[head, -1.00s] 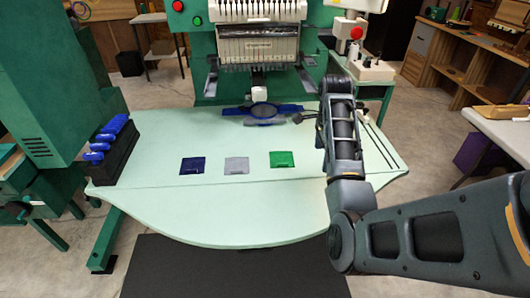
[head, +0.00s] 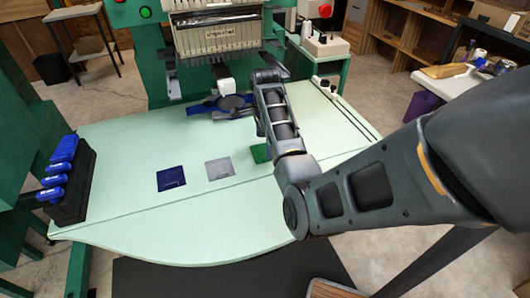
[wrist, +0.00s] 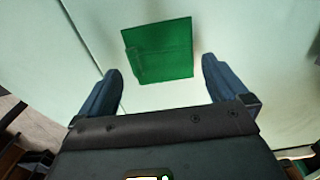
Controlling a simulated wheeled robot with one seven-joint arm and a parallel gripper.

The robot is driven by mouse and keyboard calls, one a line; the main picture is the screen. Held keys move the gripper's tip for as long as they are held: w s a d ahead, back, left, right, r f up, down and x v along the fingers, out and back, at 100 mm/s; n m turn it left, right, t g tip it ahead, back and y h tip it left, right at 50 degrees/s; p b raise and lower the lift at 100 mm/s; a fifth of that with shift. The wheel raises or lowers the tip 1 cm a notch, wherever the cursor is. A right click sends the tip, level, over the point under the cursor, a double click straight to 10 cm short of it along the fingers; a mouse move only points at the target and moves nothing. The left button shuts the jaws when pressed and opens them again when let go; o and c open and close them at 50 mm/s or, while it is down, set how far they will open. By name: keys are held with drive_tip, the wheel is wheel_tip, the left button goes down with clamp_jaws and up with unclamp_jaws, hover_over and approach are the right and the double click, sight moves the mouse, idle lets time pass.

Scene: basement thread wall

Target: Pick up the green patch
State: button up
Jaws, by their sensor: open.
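The green patch (head: 260,153) lies flat on the pale green table (head: 130,225), partly hidden behind my arm in the head view. In the wrist view the green patch (wrist: 165,50) is a dark green square just beyond my fingertips, centred between the two fingers. My gripper (wrist: 162,75) is open and empty, its blue-grey fingers spread wider than the patch. The fingers look apart from the patch; their height above the table is hard to tell.
A grey patch (head: 219,169) and a dark blue patch (head: 171,179) lie in a row left of the green one. A blue hoop (head: 232,103) sits under the embroidery machine (head: 217,35). A black rack (head: 72,190) with blue items stands at the table's left end.

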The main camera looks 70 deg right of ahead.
drive_tip(key=shift+w+f, duration=0.1)
drive_tip(key=shift+f, duration=1.2)
drive_tip(key=shift+c, duration=0.4)
clamp_jaws()
